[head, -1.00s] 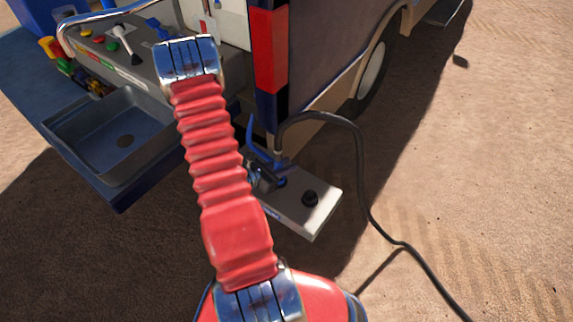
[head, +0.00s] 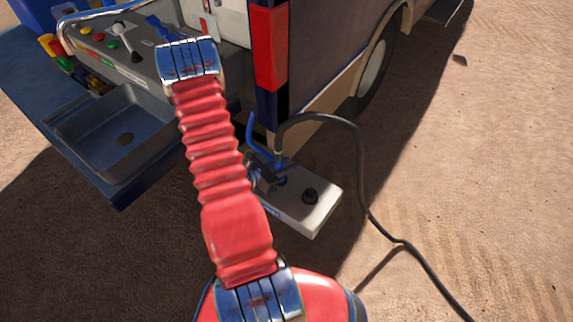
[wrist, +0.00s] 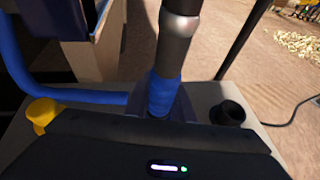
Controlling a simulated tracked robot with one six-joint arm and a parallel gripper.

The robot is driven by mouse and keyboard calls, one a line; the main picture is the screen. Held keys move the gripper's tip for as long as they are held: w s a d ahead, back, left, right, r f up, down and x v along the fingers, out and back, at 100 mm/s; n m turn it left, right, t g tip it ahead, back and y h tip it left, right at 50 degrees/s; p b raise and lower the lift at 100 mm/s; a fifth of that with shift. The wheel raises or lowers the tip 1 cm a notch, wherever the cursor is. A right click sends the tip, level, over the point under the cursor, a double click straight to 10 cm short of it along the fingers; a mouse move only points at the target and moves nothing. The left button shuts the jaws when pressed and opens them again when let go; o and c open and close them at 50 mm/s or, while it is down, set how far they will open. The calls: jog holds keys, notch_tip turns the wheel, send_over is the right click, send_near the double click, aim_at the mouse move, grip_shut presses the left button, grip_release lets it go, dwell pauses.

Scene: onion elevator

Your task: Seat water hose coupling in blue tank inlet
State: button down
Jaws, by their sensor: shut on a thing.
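The water hose coupling (wrist: 178,42) is a grey metal sleeve with a blue lower part (wrist: 163,94) in the wrist view. It stands nearly upright over the pale panel. My gripper (wrist: 160,112) is shut around the blue lower part; its dark body fills the bottom of the view. In the head view my gripper (head: 262,172) is small and dark beside the hose's lower end, partly behind my red arm. A blue ring at the tank inlet (head: 281,181) shows just below. The coupling's bottom end is hidden, so I cannot tell how deep it sits.
A blue pipe (wrist: 80,95) runs in from the left. The black hose (head: 360,180) arches onto the sandy ground. The vehicle body (head: 335,55) and sink (head: 110,125) stand close.

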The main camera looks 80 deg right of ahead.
jog(key=shift+f, duration=0.85)
dwell(0.6)
jog(key=c, duration=1.5)
grip_release()
jog(key=shift+o, duration=0.2)
jog(key=shift+v, duration=6.9)
